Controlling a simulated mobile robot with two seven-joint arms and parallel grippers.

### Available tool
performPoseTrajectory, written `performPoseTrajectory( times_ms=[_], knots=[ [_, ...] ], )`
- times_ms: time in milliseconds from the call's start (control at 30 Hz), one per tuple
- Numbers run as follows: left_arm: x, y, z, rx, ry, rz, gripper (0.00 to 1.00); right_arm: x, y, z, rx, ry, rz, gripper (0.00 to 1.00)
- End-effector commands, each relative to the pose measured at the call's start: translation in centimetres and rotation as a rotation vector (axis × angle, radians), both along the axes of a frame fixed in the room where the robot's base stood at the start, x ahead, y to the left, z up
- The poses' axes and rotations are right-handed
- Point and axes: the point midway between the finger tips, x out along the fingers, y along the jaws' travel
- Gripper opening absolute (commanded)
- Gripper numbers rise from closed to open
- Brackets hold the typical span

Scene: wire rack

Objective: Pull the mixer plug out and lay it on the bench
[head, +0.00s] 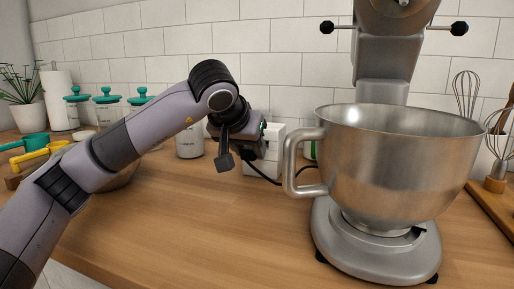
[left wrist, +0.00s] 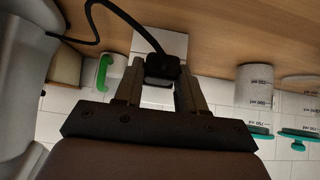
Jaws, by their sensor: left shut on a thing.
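My left gripper (head: 258,138) reaches in from the left, at the white socket block (head: 273,150) that stands on the bench by the tiled wall. In the left wrist view the gripper (left wrist: 160,78) is shut on the black mixer plug (left wrist: 162,68), one finger on each side. The black cable (left wrist: 131,22) runs from the plug and curves away. In the head view the cable (head: 262,175) runs low toward the mixer (head: 385,258), and the gripper hides the plug. The socket block (left wrist: 160,42) shows behind the plug; I cannot tell whether the plug is seated. My right gripper is out of view.
The mixer's steel bowl (head: 400,160) and its handle (head: 290,165) stand close right of the gripper. Teal-lidded canisters (head: 108,108) stand at the back left, with measuring cups (head: 38,150) nearby. The wooden bench (head: 215,225) is clear in front.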

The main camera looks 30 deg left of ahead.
Motion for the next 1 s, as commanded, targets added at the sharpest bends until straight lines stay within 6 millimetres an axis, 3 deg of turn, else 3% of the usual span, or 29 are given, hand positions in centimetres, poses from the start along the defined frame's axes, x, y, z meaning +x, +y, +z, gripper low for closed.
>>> performPoseTrajectory(
  times_ms=[1000],
  knots=[
    [-2.9,-0.7,0.0,-0.001,0.000,0.001,0.00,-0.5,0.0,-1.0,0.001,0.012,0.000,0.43]
  ],
)
